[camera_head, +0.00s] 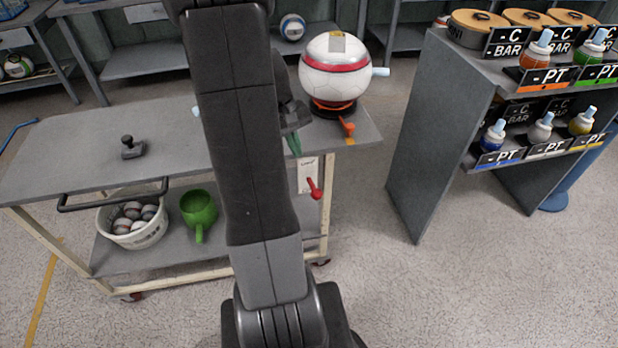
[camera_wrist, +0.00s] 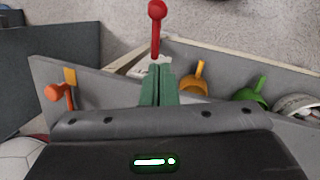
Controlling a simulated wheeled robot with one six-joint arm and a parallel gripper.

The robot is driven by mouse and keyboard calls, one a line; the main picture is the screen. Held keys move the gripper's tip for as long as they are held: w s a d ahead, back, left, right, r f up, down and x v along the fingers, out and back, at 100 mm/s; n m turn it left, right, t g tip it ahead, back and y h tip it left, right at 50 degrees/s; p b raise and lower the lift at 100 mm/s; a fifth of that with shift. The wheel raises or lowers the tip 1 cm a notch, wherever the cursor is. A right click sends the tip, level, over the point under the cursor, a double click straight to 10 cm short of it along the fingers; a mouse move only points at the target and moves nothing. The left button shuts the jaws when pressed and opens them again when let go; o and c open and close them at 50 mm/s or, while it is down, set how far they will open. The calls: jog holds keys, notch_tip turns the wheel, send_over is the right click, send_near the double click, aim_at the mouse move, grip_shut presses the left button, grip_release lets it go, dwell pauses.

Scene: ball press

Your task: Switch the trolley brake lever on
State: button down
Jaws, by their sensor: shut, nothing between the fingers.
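The trolley (camera_head: 75,150) has a small red lever (camera_head: 314,189) at its right end, below a white plate (camera_head: 306,172). The lever angles downward, with its rounded end lowest. In the wrist view the red lever (camera_wrist: 156,28) stands just beyond the fingertips. A gap to the lever seems to remain, but contact is hard to judge.
A white-and-red ball (camera_head: 330,80) sits on a press with an orange handle (camera_head: 347,128) on the trolley top. Below are a green mug (camera_head: 199,210) and a basket (camera_head: 140,238) of balls. A grey shelf (camera_head: 430,130) stands right; floor between is clear.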

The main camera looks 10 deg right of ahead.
send_over(313, 187)
jog(key=w+a, duration=0.3)
notch_tip(313, 187, down, 6)
jog(key=shift+s+d+f+b, duration=0.15)
jog(key=shift+s+d+f, duration=0.2)
jog(key=shift+s, duration=0.2)
jog(key=shift+s+d+f+b, duration=0.1)
jog(key=shift+s+d+f, duration=0.15)
jog(key=shift+s+f, duration=0.25)
jog(key=shift+s+d+f+b, duration=0.15)
jog(key=shift+s+d+f, duration=0.15)
jog(key=shift+s, duration=0.35)
jog(key=shift+f, duration=0.15)
jog(key=s+f+t+b, duration=0.1)
jog(key=b, duration=0.3)
jog(key=s+f+t+b, duration=0.1)
jog(key=f+t+b, duration=0.1)
jog(key=b, duration=0.3)
notch_tip(313, 187, down, 6)
jog(key=s+t+b, duration=0.2)
jog(key=t+b, duration=0.2)
jog(key=b, duration=1.1)
jog(key=shift+m, duration=0.4)
